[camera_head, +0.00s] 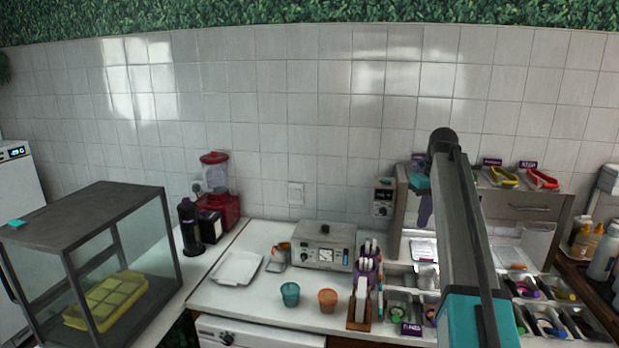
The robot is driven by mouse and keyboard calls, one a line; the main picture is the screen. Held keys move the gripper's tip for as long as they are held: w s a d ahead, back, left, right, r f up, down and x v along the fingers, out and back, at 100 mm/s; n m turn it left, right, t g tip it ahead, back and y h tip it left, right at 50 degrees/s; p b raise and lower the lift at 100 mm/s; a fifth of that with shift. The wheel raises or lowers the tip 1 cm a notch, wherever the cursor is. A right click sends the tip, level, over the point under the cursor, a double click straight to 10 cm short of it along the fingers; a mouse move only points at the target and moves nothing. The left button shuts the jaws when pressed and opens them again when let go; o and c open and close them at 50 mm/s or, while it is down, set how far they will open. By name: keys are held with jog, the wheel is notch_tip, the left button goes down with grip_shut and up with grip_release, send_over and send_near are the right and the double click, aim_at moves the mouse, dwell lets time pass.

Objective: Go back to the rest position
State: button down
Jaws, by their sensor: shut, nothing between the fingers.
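My arm (458,225) rises from the lower right to a dark joint near the top of the topping shelf. My gripper is not in view; the arm's far end is hidden behind its own link or out of the picture. No object shows in the arm's hold.
Topping bins (548,322) lie around my arm at right, below a shelf with yellow (503,177) and red (541,179) tools. Teal (290,294) and orange (328,300) cups stand on the white counter. A white tray (237,268) and glass case (107,262) are left.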

jog(key=s+a+f+m+g+b, duration=0.1)
jog(key=s+a+f+b, duration=0.35)
jog(key=f, duration=1.15)
jog(key=s+a+f+g+p, duration=0.15)
jog(key=s+f, duration=0.55)
jog(key=f, duration=0.9)
jog(key=s+a+f+m+g+b, duration=0.15)
jog(key=s+a+f, duration=0.3)
jog(key=f, duration=1.15)
jog(key=s+a+f+g+b, duration=0.1)
jog(key=s+a+f+b, duration=0.25)
jog(key=s+f, duration=1.35)
jog(key=s+a+f, duration=0.1)
jog(key=s+f, duration=0.2)
jog(key=s, duration=0.4)
jog(key=s+a+f+g+b, duration=0.1)
jog(key=s+f, duration=0.3)
jog(key=s, duration=0.3)
jog(key=s+a+f+m+g+b, duration=0.1)
jog(key=s+f, duration=0.3)
jog(key=s, duration=0.4)
jog(key=shift+h, duration=0.3)
jog(key=shift+s+r, duration=0.1)
